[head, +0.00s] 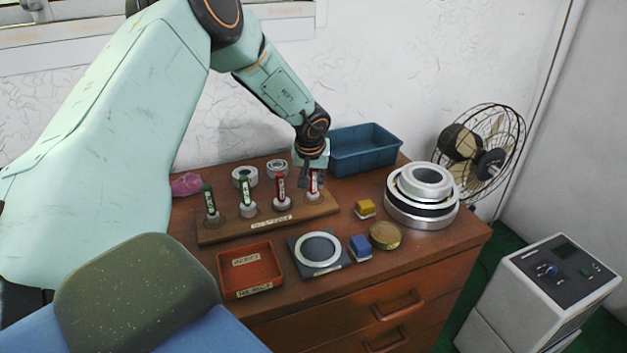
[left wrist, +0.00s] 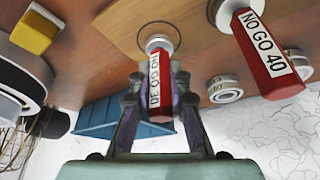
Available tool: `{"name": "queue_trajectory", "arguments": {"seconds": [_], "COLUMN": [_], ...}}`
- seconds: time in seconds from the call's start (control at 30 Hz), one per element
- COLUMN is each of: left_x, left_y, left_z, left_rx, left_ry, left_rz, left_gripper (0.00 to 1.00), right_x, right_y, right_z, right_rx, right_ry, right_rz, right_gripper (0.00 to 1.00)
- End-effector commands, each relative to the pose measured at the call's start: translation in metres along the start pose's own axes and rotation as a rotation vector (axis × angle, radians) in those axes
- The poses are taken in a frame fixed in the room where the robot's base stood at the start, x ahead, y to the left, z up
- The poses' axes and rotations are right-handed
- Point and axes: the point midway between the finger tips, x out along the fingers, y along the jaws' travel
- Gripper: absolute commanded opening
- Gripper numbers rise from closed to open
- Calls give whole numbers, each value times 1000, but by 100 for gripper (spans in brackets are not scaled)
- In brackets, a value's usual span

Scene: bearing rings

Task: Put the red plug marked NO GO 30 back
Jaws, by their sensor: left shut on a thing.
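The red plug marked NO GO 30 (head: 314,183) is at the right end of the wooden plug rack (head: 268,225). My left gripper (head: 312,178) is shut on it from above. In the left wrist view the red plug (left wrist: 160,92) stands between the two fingers (left wrist: 159,100), its label upside down. Its metal end is over or in a round spot on the rack; I cannot tell whether it is fully seated. A second red plug, NO GO 40 (left wrist: 262,52), stands beside it, and in the head view it is left of it (head: 281,187). My right gripper is not in view.
Two green plugs (head: 245,190) (head: 209,199) stand on the rack's left. Bearing rings (head: 243,177) lie behind. A blue bin (head: 365,148) is behind right, stacked rings (head: 421,205) at right. A red tray (head: 250,285), a ring on a dark pad (head: 319,272) and small blocks (head: 365,208) are in front.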

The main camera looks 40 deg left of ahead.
Motion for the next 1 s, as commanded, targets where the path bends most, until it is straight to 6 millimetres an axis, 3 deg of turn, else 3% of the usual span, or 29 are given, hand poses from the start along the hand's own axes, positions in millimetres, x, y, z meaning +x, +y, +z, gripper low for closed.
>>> {"name": "queue_trajectory", "arguments": {"seconds": [0.07,0.1,0.37,0.73,1.0], "left_x": [1,2,1,-4,-54], "left_y": [0,0,0,0,0], "left_z": [0,1,1,0,-2], "left_rx": [0,0,1,1,0], "left_ry": [1,0,0,0,1], "left_rz": [0,0,0,0,4], "left_gripper": [0,18,40,40,40], "right_x": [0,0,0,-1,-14], "right_y": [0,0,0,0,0], "right_z": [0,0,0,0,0], "right_rx": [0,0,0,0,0], "right_ry": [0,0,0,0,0], "right_rz": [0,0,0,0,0], "right_gripper": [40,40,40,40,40]}}
